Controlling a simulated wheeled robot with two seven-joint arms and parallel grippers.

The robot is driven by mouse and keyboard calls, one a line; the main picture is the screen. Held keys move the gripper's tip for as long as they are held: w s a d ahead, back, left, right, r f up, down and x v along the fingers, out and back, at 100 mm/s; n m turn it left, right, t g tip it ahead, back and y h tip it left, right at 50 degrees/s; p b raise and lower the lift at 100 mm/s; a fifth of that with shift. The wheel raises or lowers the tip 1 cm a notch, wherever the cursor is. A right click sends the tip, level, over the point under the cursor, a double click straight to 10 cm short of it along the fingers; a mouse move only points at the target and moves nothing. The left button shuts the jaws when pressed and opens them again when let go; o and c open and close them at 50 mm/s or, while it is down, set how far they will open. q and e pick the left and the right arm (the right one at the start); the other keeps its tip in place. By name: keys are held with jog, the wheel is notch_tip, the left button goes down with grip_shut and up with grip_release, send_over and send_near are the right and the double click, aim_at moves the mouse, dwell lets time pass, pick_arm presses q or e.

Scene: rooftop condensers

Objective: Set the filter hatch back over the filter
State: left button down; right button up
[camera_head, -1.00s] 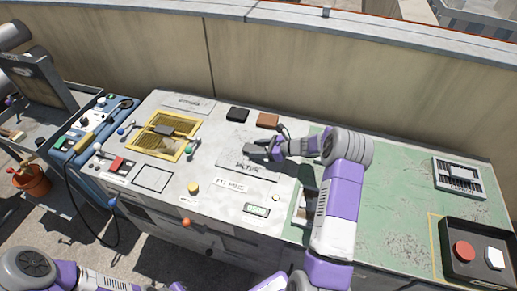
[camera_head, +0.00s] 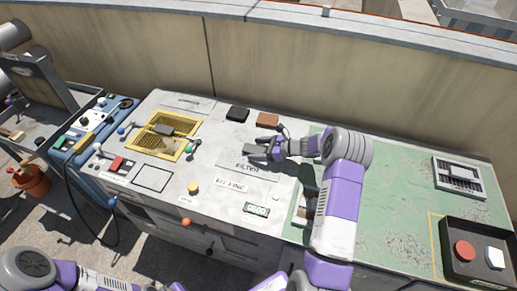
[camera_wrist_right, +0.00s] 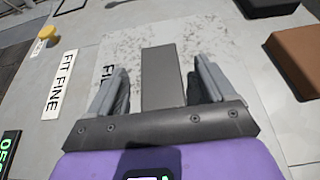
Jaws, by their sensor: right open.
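A pale grey hatch plate lettered FILTER (camera_head: 247,168) lies on the grey bench top, left of the green section. Its worn surface also shows in the right wrist view (camera_wrist_right: 127,45). A dark grey bar handle (camera_wrist_right: 162,85) stands between the fingers of my right gripper (camera_wrist_right: 160,72). The fingers are open, with gaps on both sides of the bar. In the head view my right gripper (camera_head: 262,150) is low over the plate. Whatever lies under the plate is hidden. My left arm shows at the bottom left, but its gripper is out of view.
A yellow-framed mesh (camera_head: 163,135) with levers lies to the left. A black block (camera_head: 237,115) and a brown block (camera_head: 268,120) lie behind my right gripper. A FIT FINE label (camera_head: 231,185) and yellow knob (camera_head: 193,188) are in front. A slatted white-framed panel (camera_head: 459,178) lies far right.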

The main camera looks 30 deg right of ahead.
jog(key=shift+p+v, duration=0.95)
jog(key=shift+v, duration=2.85)
